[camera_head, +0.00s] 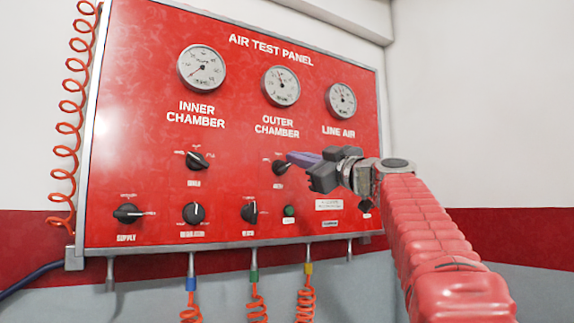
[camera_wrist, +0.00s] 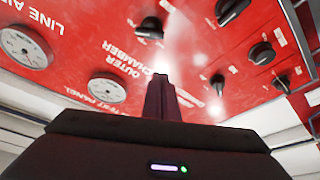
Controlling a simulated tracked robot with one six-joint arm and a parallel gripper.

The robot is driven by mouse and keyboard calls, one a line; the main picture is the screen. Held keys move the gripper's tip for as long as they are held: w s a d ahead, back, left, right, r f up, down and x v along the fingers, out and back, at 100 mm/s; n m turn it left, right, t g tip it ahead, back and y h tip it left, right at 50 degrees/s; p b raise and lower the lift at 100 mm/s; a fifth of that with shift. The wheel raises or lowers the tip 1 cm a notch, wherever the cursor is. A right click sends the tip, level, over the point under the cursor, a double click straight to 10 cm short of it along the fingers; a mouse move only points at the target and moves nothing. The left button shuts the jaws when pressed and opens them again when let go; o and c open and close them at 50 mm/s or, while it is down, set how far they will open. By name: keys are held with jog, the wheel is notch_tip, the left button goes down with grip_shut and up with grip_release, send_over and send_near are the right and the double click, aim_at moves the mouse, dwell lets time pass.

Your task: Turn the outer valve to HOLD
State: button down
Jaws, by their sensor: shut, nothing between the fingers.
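The outer valve is a black knob (camera_head: 279,167) under the OUTER CHAMBER lettering on the red air test panel (camera_head: 240,130). Its position labels are too small to read, and I cannot tell which one it points at. It also shows in the wrist view (camera_wrist: 150,28), where the panel appears upside down. My gripper (camera_head: 292,157) is shut and empty. Its purple fingers reach in from the right, with the tips overlapping the knob's upper right in the head view. In the wrist view the fingertips (camera_wrist: 160,78) appear apart from the knob.
The inner valve knob (camera_head: 197,161) is to the left. The supply knob (camera_head: 128,213), two more knobs and a green button (camera_head: 289,211) line the lower panel. Gauges (camera_head: 281,86) sit above. Coiled hoses (camera_head: 257,300) hang below; an orange coil (camera_head: 70,130) hangs at left.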

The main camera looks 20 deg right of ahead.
aim_at(280, 167)
jog(key=x, duration=0.9)
jog(key=shift+w, duration=0.2)
dwell(0.6)
jog(key=shift+w+a, duration=0.2)
jog(key=shift+d+f, duration=0.2)
jog(key=shift+f, duration=0.05)
jog(key=shift+w+d+f, duration=0.1)
jog(key=shift+d+f, duration=0.3)
jog(key=shift+f, duration=0.3)
jog(key=shift+d+f, duration=0.4)
jog(key=shift+f, duration=0.3)
jog(key=shift+f+n, duration=0.1)
jog(key=shift+n, duration=0.2)
